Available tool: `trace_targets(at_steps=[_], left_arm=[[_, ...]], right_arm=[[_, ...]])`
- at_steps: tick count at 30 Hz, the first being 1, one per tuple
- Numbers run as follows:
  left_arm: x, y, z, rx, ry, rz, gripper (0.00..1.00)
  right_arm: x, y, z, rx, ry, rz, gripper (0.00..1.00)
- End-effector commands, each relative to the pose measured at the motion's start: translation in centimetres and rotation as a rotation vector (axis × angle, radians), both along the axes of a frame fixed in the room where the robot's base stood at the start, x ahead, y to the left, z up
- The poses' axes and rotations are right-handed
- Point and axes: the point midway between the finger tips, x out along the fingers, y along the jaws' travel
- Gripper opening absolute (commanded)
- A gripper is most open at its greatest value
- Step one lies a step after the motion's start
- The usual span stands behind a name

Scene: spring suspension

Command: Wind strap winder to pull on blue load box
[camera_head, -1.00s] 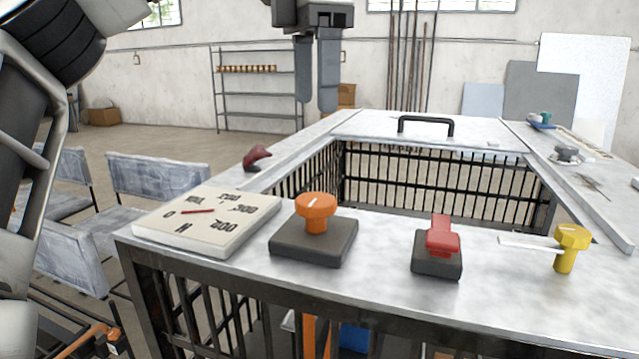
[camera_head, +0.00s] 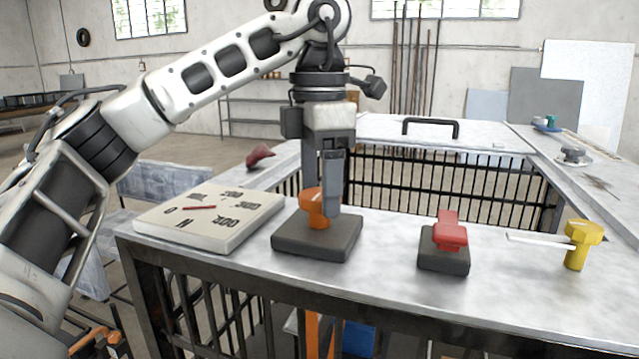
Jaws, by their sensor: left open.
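The orange knob (camera_head: 313,205), which looks like the strap winder, stands on a dark square base (camera_head: 317,241) on the bench. My left gripper (camera_head: 326,205) points straight down at the knob, open. One finger is in front of the knob's right side and the other is largely hidden behind the knob; I cannot tell whether they touch it. An orange strap (camera_head: 312,335) hangs under the bench. Part of the blue load box (camera_head: 359,339) shows low behind the bars. A white dial plate (camera_head: 210,216) with a red needle pointing near 0 lies left of the knob. My right gripper is not in view.
A red switch (camera_head: 449,232) on a dark base and a yellow knob (camera_head: 582,240) with a white rod stand to the right on the bench. A dark red object (camera_head: 260,156) lies at the back left. A black handle (camera_head: 430,126) is at the far side.

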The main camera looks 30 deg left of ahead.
Motion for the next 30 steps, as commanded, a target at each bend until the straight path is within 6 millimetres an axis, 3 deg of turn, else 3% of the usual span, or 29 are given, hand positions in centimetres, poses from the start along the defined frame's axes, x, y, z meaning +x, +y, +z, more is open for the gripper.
trace_targets(at_steps=[3, 8, 20, 30], left_arm=[[0.01, 0.01, 0.03, 0.000, 0.000, 0.000, 0.70], [0.01, 0.01, 0.04, 0.000, 0.000, 0.000, 0.25], [0.01, 0.02, 0.18, 0.000, 0.001, -0.052, 0.25], [0.02, 0.04, 0.19, 0.000, 0.001, -0.292, 0.25]], right_arm=[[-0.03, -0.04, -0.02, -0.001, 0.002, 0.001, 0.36], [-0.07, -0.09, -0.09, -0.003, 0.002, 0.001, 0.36], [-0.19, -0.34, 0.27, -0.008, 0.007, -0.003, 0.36], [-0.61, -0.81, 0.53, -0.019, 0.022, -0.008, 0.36]])
